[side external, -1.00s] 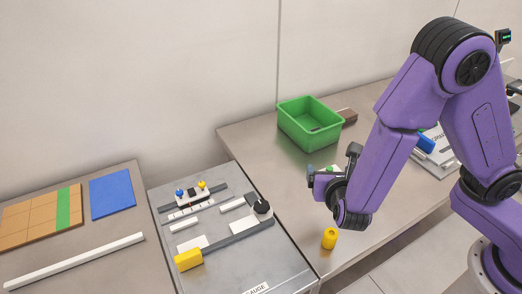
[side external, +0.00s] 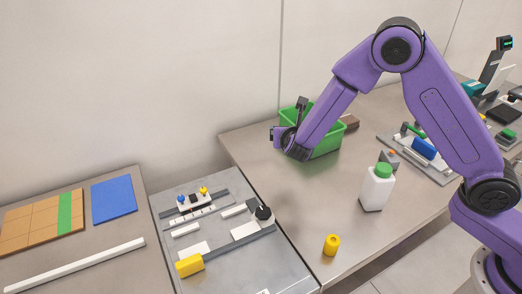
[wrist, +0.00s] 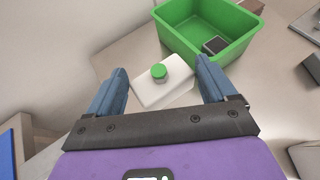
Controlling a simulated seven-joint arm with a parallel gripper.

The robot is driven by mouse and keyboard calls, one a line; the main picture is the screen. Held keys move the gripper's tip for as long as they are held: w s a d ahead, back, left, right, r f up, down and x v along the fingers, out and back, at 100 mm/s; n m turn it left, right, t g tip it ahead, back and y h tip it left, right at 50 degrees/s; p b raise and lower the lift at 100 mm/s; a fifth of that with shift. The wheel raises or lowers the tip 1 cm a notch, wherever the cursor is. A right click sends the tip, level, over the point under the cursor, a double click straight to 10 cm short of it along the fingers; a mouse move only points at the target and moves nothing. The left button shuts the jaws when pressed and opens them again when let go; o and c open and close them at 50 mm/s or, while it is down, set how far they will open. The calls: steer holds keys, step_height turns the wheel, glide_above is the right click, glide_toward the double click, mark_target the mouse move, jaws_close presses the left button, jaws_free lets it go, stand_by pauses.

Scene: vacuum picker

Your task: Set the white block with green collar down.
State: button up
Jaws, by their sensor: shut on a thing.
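The white block with green collar (wrist: 168,88) lies between the fingers of my gripper (wrist: 164,72) in the wrist view. It is a pale slab with a round green part on top. My gripper is shut on it. In the side view my wrist is over the back left of the right-hand table, just left of the green bin. The fingers and the block are hidden there, so I cannot tell the height of the block above the table.
The green bin (wrist: 238,47) holds a dark item and stands close to the block. A white bottle with a green cap (side external: 376,190) and a yellow cylinder (side external: 331,245) stand nearer the front. The table middle (side external: 300,195) is clear. A gauge plate (side external: 245,270) lies left.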

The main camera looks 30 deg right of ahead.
steer(key=w+a+f, duration=0.1)
steer(key=w+f, duration=0.5)
steer(key=w, duration=0.1)
steer(key=w+a+f, duration=0.1)
steer(key=w+f, duration=0.2)
steer(key=w, duration=0.1)
steer(key=shift+w+a, duration=0.2)
steer(key=shift+a, duration=0.15)
steer(key=shift+f, duration=1.55)
steer(key=shift+f, duration=0.15)
steer(key=o, duration=0.9)
steer(key=shift+a+r, duration=0.1)
steer(key=shift+r, duration=0.1)
steer(key=v, duration=1.2)
